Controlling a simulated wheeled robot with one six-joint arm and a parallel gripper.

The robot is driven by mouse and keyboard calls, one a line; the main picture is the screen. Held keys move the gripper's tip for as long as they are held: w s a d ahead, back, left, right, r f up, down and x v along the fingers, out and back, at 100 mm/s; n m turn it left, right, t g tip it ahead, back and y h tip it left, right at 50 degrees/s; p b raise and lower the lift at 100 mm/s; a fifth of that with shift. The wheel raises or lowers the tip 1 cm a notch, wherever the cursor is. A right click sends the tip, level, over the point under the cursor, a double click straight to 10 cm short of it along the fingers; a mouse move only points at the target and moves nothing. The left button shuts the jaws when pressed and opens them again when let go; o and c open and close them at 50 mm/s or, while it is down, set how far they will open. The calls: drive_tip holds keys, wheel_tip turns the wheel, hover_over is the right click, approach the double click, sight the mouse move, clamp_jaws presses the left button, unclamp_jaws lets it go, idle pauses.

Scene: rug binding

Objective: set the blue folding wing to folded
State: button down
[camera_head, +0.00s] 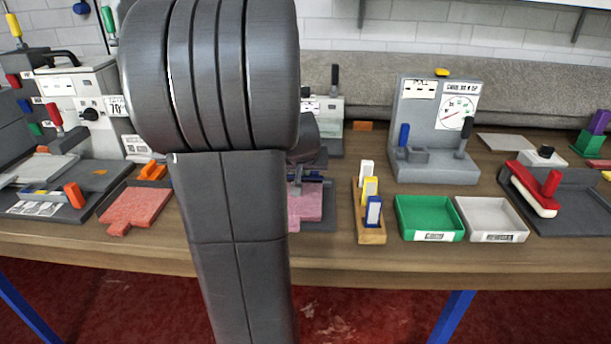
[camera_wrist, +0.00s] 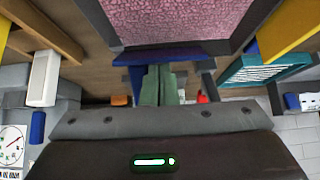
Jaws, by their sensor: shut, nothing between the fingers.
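A blue bar, which I take to be the blue folding wing (camera_wrist: 190,53), lies along the edge of a pink textured panel in a dark frame in the wrist view. My gripper (camera_wrist: 159,70) is shut and empty, its grey-green fingers pointing at the bar and overlapping it in the picture. I cannot tell whether they touch. In the head view my arm hides much of this station; the pink panel (camera_head: 305,203) shows right of my arm. I cannot tell the wing's fold angle.
A wooden rack (camera_head: 369,238) with white, yellow and blue blocks stands right of the panel. A green tray (camera_head: 428,231) and a grey tray (camera_head: 490,232) lie further right. A teal-framed block (camera_wrist: 265,68) is close on the wrist view's right.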

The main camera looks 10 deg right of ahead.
sight(305, 188)
drive_tip(key=shift+s+a+f+t+h+b, duration=0.15)
drive_tip(key=shift+s+f+t+b, duration=0.45)
drive_tip(key=shift+b, duration=2.1)
drive_tip(key=shift+s+f+t+h+b, duration=0.1)
drive_tip(key=shift+f+t+h+b, duration=0.2)
drive_tip(key=shift+t+b, duration=1.5)
drive_tip(key=shift+s+a+f+g+h+b, duration=0.15)
drive_tip(key=shift+s+f+b, duration=0.25)
drive_tip(key=shift+b, duration=3.15)
drive_tip(key=shift+f+b, duration=0.1)
drive_tip(key=shift+b, duration=0.4)
drive_tip(key=shift+s+f+b, duration=0.15)
drive_tip(key=shift+f+b, duration=0.05)
drive_tip(key=shift+b, duration=0.7)
drive_tip(key=shift+s+f+b, duration=0.2)
drive_tip(key=shift+f+b, duration=0.35)
drive_tip(key=shift+b, duration=0.1)
drive_tip(key=shift+r, duration=0.1)
